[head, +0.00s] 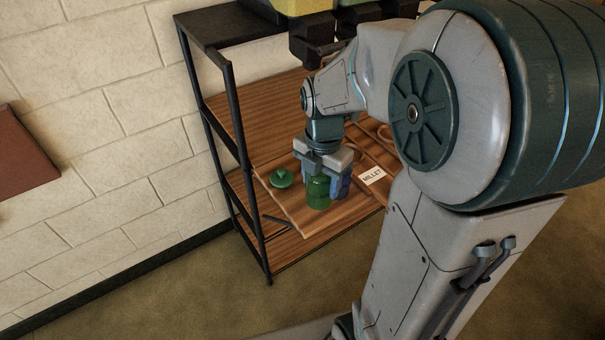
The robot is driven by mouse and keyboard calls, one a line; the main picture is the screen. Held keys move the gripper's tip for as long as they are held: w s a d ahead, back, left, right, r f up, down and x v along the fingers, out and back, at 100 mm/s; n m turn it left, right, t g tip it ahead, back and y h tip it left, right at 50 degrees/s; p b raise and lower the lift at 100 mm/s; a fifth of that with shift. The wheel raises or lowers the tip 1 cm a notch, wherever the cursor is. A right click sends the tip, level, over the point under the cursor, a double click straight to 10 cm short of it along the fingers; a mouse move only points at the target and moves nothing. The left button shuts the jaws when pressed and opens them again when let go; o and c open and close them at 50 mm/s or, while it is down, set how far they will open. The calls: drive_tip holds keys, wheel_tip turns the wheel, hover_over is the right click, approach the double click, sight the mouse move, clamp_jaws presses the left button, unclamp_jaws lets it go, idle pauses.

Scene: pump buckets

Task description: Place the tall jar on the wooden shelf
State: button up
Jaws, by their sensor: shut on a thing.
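My gripper (324,172) points down and is shut on a green jar (318,192), which stands upright, low over a wooden surface (275,202) in the shelf unit. I cannot tell whether its base touches the wood. A blue shape (341,186) is right beside the jar, partly behind it; I cannot tell whether it is another container or part of my gripper. A small green lid-like piece (281,178) lies to the left of the jar. The wooden shelf unit has a black frame (238,135) and a wooden upper board (255,110).
A white card reading MILLET (372,176) is right of the jar. A lower wooden board (290,251) lies beneath. Yellow-green and dark objects (305,8) are at the top edge. A brick wall (90,120) is at left. My arm hides the unit's right side.

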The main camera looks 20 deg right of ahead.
drive_tip(key=shift+w+a+f+p, duration=0.1)
drive_tip(key=shift+w+a+f, duration=0.35)
drive_tip(key=shift+f, duration=0.6)
drive_tip(key=shift+w+a+f+p, duration=0.1)
drive_tip(key=shift+w+a+f, duration=0.4)
drive_tip(key=shift+f, duration=0.55)
drive_tip(key=shift+w+a+f+p, duration=0.1)
drive_tip(key=shift+w+a+f, duration=0.15)
drive_tip(key=shift+w+f, duration=0.6)
drive_tip(key=shift+s+f, duration=0.2)
drive_tip(key=shift+s, duration=0.05)
drive_tip(key=shift+f, duration=0.15)
drive_tip(key=o, duration=1.1)
